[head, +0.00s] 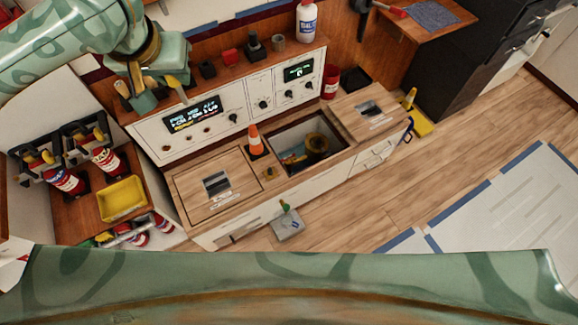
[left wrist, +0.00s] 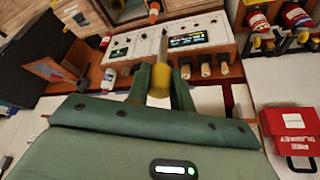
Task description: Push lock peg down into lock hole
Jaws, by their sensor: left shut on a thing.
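My left gripper (head: 152,92) is over the left end of the control console (head: 228,112), against its upper ledge. I cannot make out the lock hole, and cannot tell whether the peg touches anything beyond the fingers. My right gripper is not in view.
A red box (left wrist: 292,132) is at the right in the wrist view.

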